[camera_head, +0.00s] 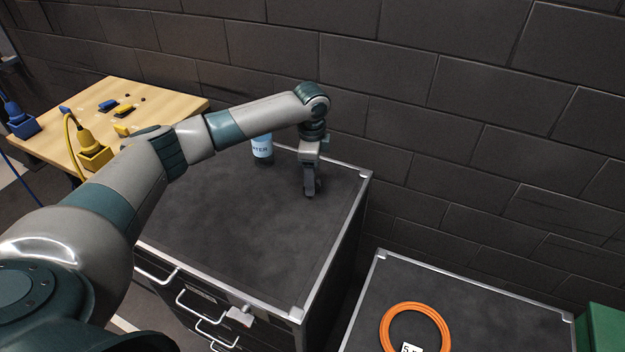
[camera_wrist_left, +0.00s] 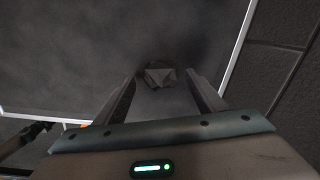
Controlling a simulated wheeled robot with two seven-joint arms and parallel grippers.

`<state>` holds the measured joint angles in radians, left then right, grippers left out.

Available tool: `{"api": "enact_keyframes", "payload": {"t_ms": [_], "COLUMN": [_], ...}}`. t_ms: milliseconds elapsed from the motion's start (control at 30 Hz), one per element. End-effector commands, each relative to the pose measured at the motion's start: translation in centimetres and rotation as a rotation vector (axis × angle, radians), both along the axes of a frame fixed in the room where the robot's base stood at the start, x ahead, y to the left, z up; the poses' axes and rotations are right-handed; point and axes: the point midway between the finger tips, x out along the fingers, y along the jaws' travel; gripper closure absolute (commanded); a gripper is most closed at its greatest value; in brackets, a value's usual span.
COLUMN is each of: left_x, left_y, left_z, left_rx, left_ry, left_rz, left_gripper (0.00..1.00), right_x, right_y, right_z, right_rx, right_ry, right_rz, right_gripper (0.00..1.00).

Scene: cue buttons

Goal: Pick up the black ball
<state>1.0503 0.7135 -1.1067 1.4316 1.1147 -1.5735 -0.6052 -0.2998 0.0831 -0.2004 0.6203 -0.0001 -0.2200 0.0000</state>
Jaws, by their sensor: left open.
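My left gripper (camera_head: 311,191) points down over the dark top of the drawer cabinet (camera_head: 230,240), close to its surface near the far right corner. In the left wrist view the same gripper (camera_wrist_left: 164,88) is open, its two fingers apart. A small dark, faceted, roundish object, seemingly the black ball (camera_wrist_left: 160,75), lies on the cabinet top just beyond and between the fingertips. Its lower side shows a lighter grey patch. I cannot tell whether the fingers touch it. In the head view I cannot make the ball out against the gripper. My right gripper is not in view.
A blue water bottle (camera_head: 262,148) stands at the cabinet's back edge, partly behind my left arm. A second cabinet with a coiled orange cable (camera_head: 386,326) stands to the right. A wooden table (camera_head: 45,145) with yellow and blue items is at the left. A brick wall rises behind.

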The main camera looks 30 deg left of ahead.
Motion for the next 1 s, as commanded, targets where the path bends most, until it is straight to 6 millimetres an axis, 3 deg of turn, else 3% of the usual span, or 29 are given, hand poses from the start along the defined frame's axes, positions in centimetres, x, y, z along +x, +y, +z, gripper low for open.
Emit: {"api": "enact_keyframes", "payload": {"t_ms": [200,667,700,867,1000], "left_x": [0.1,0.1,0.1,0.1,0.1], "left_y": [0.1,0.1,0.1,0.1,0.1], "left_z": [-1.9,-2.0,-2.0,-2.0,-2.0], "left_rx": [0.001,0.001,0.001,0.001,0.001], "left_ry": [0.000,-0.001,-0.001,-0.001,-0.001], "left_rz": [0.001,0.001,0.001,0.001,0.001], "left_gripper": [0.36,0.36,0.38,0.76,0.79], "right_x": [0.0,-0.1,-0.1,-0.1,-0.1], "right_y": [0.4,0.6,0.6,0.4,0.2], "right_z": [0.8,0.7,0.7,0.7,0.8], "right_rx": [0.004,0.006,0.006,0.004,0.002], "right_ry": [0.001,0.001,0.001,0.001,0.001], "right_rz": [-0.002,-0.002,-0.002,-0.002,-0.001], "right_gripper": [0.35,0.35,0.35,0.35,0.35]}}
